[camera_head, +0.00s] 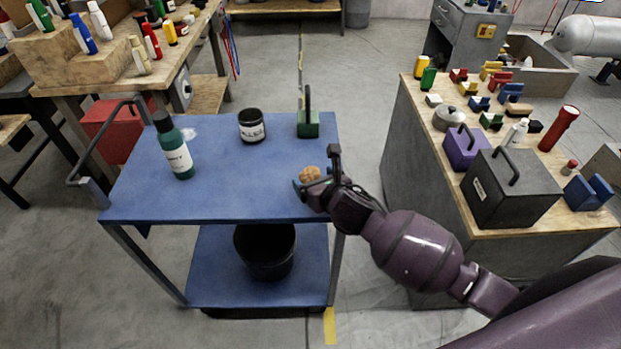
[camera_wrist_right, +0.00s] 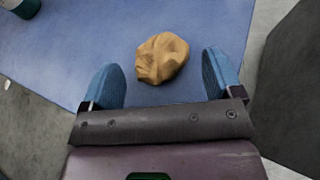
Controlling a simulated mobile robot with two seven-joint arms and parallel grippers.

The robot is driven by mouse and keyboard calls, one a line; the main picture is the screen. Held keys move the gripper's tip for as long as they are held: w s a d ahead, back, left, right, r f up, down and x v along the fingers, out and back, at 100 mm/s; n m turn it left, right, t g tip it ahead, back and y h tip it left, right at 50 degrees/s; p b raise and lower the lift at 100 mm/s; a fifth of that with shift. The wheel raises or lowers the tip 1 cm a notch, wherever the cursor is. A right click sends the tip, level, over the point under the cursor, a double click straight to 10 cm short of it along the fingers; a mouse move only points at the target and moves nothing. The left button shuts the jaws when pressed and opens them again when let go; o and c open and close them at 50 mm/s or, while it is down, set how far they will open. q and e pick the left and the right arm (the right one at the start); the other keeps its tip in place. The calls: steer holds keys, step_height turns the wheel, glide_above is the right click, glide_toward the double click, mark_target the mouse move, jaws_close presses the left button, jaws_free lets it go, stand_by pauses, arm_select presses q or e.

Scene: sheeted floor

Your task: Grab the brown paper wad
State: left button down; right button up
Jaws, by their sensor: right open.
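The brown paper wad (camera_head: 310,174) lies on the blue cart top (camera_head: 225,195), near its right edge. My right gripper (camera_head: 317,180) is at the wad, coming in from the right. In the right wrist view the wad (camera_wrist_right: 161,58) sits ahead of and between the two blue fingertips (camera_wrist_right: 165,78), with blue surface showing around it. The right gripper is open, and neither finger visibly touches the wad. In the head view the gripper hides part of the wad. My left gripper is not in view.
On the cart stand a green bottle (camera_head: 174,148), a dark labelled jar (camera_head: 251,126) and a green block with a handle (camera_head: 307,122). A black bucket (camera_head: 265,252) is on the lower shelf. A crowded workbench (camera_head: 480,205) stands to the right.

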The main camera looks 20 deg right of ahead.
mark_target(310, 175)
steer(key=shift+x, duration=1.75)
steer(key=c, duration=1)
steer(key=shift+r, duration=0.1)
